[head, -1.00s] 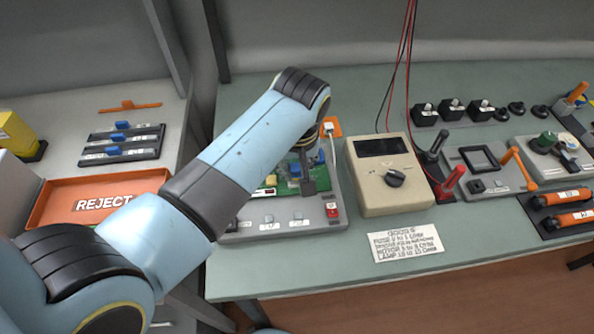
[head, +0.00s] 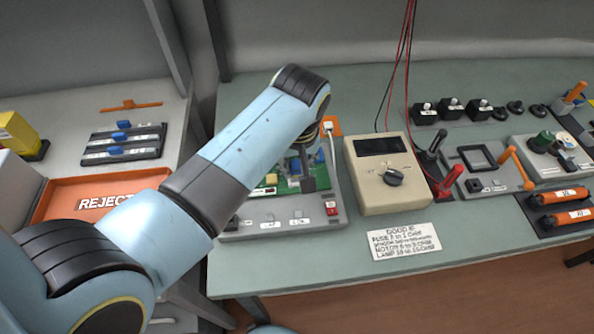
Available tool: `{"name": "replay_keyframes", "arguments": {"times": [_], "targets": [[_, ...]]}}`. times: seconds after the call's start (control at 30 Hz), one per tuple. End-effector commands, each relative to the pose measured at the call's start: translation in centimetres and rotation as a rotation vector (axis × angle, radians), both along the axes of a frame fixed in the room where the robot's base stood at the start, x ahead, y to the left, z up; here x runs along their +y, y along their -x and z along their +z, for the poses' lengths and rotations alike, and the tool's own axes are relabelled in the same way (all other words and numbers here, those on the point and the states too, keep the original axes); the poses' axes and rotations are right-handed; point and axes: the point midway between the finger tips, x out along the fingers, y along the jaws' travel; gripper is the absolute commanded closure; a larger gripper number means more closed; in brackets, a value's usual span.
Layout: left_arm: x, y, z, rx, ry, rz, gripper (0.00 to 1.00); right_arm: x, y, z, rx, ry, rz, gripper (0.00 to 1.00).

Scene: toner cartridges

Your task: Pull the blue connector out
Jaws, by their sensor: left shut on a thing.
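The green circuit board (head: 270,181) sits on a grey test fixture (head: 262,217) under my left arm. My left gripper (head: 308,184) points down at the right part of the board. Its fingers are shut on the blue connector, which is mostly hidden by the fingers and forearm. I cannot tell whether the connector is still seated in the board. A yellow part (head: 271,178) shows on the board left of the gripper. My right gripper is not in view.
A beige meter (head: 380,203) with a dial stands right of the fixture, and a printed card (head: 404,241) lies in front of it. An orange REJECT tray (head: 65,209) and a dark rack (head: 125,143) with blue parts are at the left.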

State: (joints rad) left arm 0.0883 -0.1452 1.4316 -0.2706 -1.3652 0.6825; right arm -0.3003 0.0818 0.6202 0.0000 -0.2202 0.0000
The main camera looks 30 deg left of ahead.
Motion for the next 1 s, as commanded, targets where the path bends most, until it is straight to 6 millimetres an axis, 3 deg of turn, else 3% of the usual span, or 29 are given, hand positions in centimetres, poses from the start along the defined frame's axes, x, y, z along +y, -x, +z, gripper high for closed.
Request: {"name": "replay_keyframes", "arguments": {"times": [0.57, 1.0], "targets": [[0.0, 0.0, 1.4, 0.000, 0.000, 0.000, 1.00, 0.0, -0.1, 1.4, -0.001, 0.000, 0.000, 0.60], [0.0, 0.0, 2.3, -0.001, -0.001, 0.000, 1.00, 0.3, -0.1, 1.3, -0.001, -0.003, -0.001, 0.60]]}}
